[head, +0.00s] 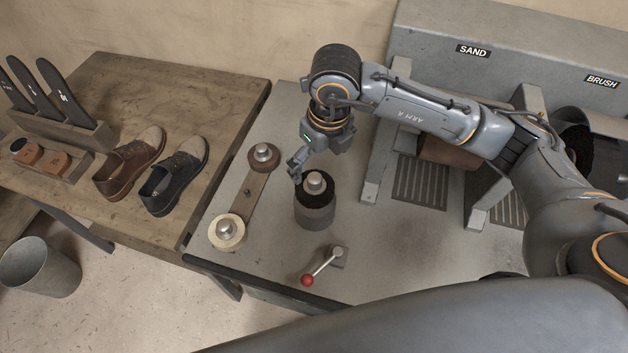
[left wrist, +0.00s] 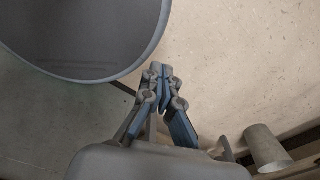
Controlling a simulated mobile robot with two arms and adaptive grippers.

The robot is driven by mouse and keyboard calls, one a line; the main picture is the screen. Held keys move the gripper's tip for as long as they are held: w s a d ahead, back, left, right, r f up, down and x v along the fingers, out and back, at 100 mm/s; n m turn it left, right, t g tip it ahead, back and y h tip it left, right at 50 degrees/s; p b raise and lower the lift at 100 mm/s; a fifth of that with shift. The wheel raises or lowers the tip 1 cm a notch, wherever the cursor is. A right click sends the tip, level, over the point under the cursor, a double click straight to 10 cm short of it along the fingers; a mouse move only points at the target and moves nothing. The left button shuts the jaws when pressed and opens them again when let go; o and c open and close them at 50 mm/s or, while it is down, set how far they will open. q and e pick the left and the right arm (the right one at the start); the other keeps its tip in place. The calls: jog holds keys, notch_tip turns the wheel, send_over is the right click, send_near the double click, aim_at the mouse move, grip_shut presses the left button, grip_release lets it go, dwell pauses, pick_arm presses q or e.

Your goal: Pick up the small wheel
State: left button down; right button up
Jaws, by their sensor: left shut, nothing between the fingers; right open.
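Three round parts with metal hubs are on the grey bench, and I cannot tell for sure which one is the small wheel. A brown wheel (head: 263,157) and a cream wheel (head: 227,233) sit at the two ends of a flat bar (head: 247,193). A dark, taller drum (head: 316,212) with a silver hub stands to their right. My right gripper (head: 295,168) is open and empty, pointing down beside the drum's hub, between it and the brown wheel. My left gripper (left wrist: 162,78) is shut and empty over the floor, away from the bench.
A red-knobbed lever (head: 322,268) stands at the bench's front. The SAND and BRUSH machine (head: 520,50) is behind on the right. On the wooden table are brown shoe (head: 130,165), black shoe (head: 173,180) and upright soles (head: 60,92). A metal bin (head: 40,268) stands on the floor.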

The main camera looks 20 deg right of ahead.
aim_at(316, 178)
jog(key=f, duration=0.3)
jog(key=shift+w, duration=0.35)
jog(key=shift+w+a+f+p, duration=0.15)
jog(key=shift+w+f+p, duration=0.05)
jog(key=shift+f+p, duration=0.6)
notch_tip(316, 178, down, 2)
jog(key=shift+a+f+p, duration=0.1)
jog(key=shift+f+p, duration=0.15)
jog(key=shift+p, duration=0.5)
jog(key=shift+w+f, duration=0.15)
jog(key=shift+f, duration=0.75)
jog(key=shift+a+f, duration=0.1)
jog(key=shift+f, duration=0.05)
jog(key=c, duration=1.1)
jog(key=shift+c, duration=0.8)
pick_arm(q)
jog(key=shift+t, duration=0.3)
jog(key=w+r, duration=0.1)
jog(key=r, duration=0.1)
jog(key=w+r, duration=0.1)
jog(key=w, duration=0.1)
jog(key=shift+w+d+r, duration=0.1)
jog(key=shift+r, duration=0.25)
jog(key=shift+f, duration=0.1)
